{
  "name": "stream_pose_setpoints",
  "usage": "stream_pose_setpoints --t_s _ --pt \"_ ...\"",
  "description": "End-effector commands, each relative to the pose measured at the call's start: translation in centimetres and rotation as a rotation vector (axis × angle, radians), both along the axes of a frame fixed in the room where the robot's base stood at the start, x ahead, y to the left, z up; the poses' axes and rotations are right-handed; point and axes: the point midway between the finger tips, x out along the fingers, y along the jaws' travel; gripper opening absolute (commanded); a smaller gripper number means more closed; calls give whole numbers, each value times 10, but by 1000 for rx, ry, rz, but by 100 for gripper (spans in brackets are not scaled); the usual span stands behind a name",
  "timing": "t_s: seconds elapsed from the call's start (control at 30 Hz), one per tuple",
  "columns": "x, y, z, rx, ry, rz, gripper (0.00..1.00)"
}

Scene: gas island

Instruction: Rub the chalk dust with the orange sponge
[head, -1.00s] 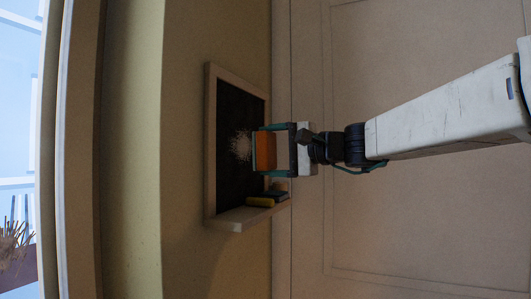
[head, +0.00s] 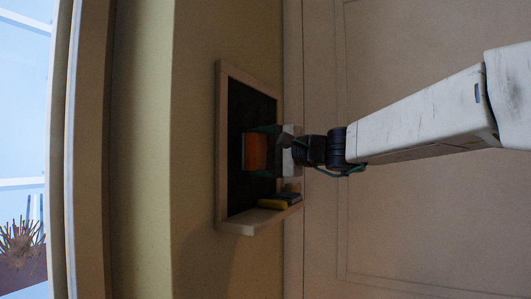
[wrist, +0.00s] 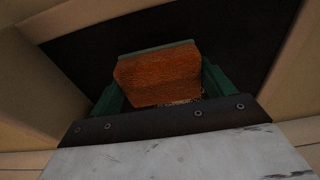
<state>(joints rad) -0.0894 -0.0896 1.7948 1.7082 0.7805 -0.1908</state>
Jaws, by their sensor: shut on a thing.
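My gripper (head: 262,151) is shut on the orange sponge (head: 255,152), which is at the dark chalkboard (head: 240,110). In the wrist view the sponge (wrist: 160,75) sits between the two green fingers, with the board behind it. The sponge appears to be against or very close to the board; I cannot tell if it touches. In the head view the chalk dust is hidden behind the sponge and gripper. In the wrist view a small pale patch (wrist: 178,102) shows just below the sponge, perhaps dust.
The board has a pale frame (head: 222,150) and a ledge (head: 245,225) at its lower edge. A yellow item (head: 271,204) and a dark blue item (head: 288,197) lie on the ledge. A potted plant (head: 20,245) stands by the window at the far left.

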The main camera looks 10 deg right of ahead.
Motion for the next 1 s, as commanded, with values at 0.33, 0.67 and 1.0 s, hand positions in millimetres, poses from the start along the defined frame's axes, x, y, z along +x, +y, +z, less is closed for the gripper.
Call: stream_pose_setpoints --t_s 0.33,0.67,1.0 --pt "0 0 0 0 0 0 63" --pt "1 2 0 0 0 1 63" --pt "4 7 0 0 0 2 63"
